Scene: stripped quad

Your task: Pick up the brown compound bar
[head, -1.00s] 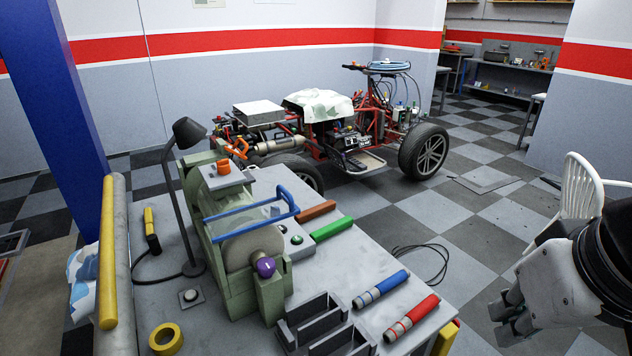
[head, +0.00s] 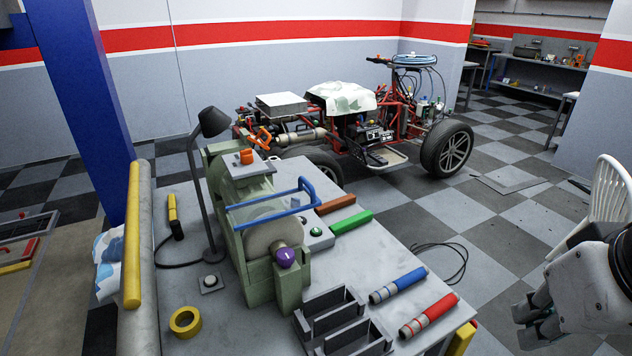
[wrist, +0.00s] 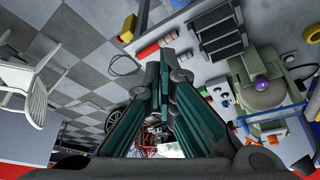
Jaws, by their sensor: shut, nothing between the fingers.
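The brown compound bar (head: 335,204) lies on the grey workbench (head: 225,335), just behind a green bar (head: 351,222) and to the right of the green grinding machine (head: 262,270). My gripper (head: 532,318) is at the right edge of the head view, off the bench's right side and well apart from the bar. In the wrist view my gripper (wrist: 165,60) has its fingers together and holds nothing. I cannot make out the brown bar clearly in the wrist view.
Blue (head: 398,285) and red (head: 429,315) handled tools lie near the bench's right edge, beside dark slotted holders (head: 330,305). A desk lamp (head: 213,122) and yellow tape roll (head: 186,322) stand left. A white chair (head: 607,190) is near my arm. A stripped quad (head: 350,125) stands behind.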

